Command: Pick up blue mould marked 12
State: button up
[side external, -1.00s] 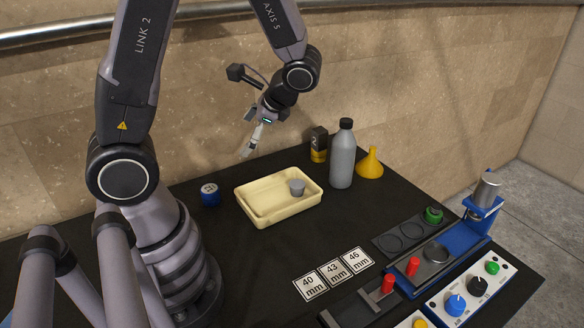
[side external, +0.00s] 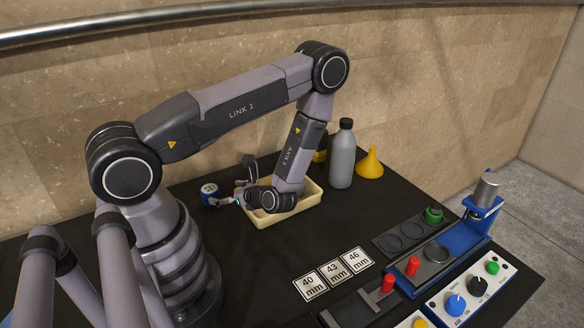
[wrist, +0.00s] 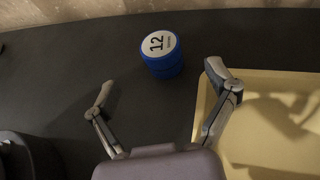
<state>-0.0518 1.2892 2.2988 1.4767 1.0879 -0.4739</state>
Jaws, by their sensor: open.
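The blue mould marked 12 (wrist: 162,55) stands upright on the dark table, its white label with the number facing up in the wrist view. In the side view the blue mould (side external: 210,194) is left of the cream tray. My gripper (wrist: 165,92) is open, with its fingers spread wide. The mould is ahead of the fingertips, roughly between their lines, and nothing is between the fingers. In the side view my gripper (side external: 228,201) is low, just right of the mould. I cannot tell there whether they touch.
The cream tray (wrist: 285,82) lies close by my right finger in the wrist view; my arm hides part of it in the side view. A grey bottle (side external: 342,155) and yellow funnel (side external: 370,163) stand behind. Size cards (side external: 334,272) and the press (side external: 481,203) are to the right.

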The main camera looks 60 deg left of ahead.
aim_at(213, 191)
jog(key=x, duration=0.8)
jog(key=shift+c, duration=0.2)
